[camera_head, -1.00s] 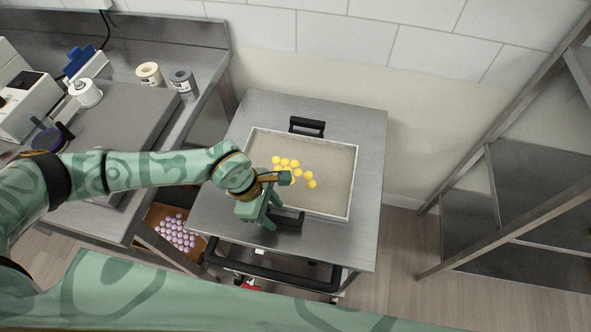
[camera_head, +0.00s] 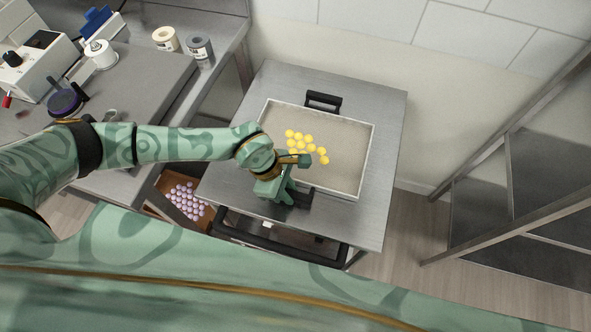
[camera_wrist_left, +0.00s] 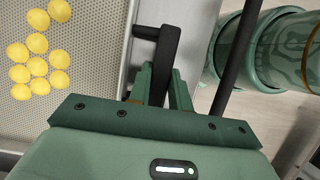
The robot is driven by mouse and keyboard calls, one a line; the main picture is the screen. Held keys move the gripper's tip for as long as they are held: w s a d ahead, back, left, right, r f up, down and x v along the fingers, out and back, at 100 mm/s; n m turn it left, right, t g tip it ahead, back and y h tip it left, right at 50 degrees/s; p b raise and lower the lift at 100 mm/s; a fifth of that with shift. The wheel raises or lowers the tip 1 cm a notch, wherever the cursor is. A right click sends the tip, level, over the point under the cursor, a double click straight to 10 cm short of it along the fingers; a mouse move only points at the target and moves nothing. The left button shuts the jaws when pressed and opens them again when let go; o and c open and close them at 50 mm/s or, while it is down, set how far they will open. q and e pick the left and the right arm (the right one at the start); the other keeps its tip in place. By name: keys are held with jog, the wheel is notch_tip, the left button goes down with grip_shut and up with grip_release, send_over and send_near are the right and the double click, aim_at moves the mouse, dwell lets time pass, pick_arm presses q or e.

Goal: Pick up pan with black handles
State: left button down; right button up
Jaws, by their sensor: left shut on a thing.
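The pan (camera_head: 348,180) is a shallow light-rimmed tray with a speckled bed, lying on a steel cart. Several yellow gummies (camera_head: 305,144) sit in its left part. One black handle (camera_head: 323,102) is on its far side, and the near black handle (camera_head: 304,195) is partly hidden by my left gripper (camera_head: 297,192). In the left wrist view, my left gripper (camera_wrist_left: 165,90) is shut on the near black handle (camera_wrist_left: 167,50), with the pan (camera_wrist_left: 100,70) to the left. My right gripper is not in view.
The steel cart (camera_head: 385,130) has a black push bar (camera_head: 280,240) at its front. A box of pinkish balls (camera_head: 185,200) sits below. A metal rack (camera_head: 510,190) stands at the right.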

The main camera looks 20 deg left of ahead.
pick_arm(q)
notch_tip(320, 180, up, 4)
jog(key=shift+w+f+p, duration=0.1)
jog(key=shift+f+p, duration=0.1)
jog(key=shift+p, duration=0.25)
jog(key=s+a+r+p, duration=0.1)
jog(key=s+a+r, duration=0.1)
jog(key=s+r, duration=0.2)
jog(key=s+a+r+p, duration=0.2)
jog(key=s+r, duration=0.3)
jog(key=s, duration=0.4)
jog(key=shift+s+a+r, duration=0.2)
jog(key=shift+a, duration=0.1)
jog(key=c, duration=2.1)
grip_release()
grip_shut()
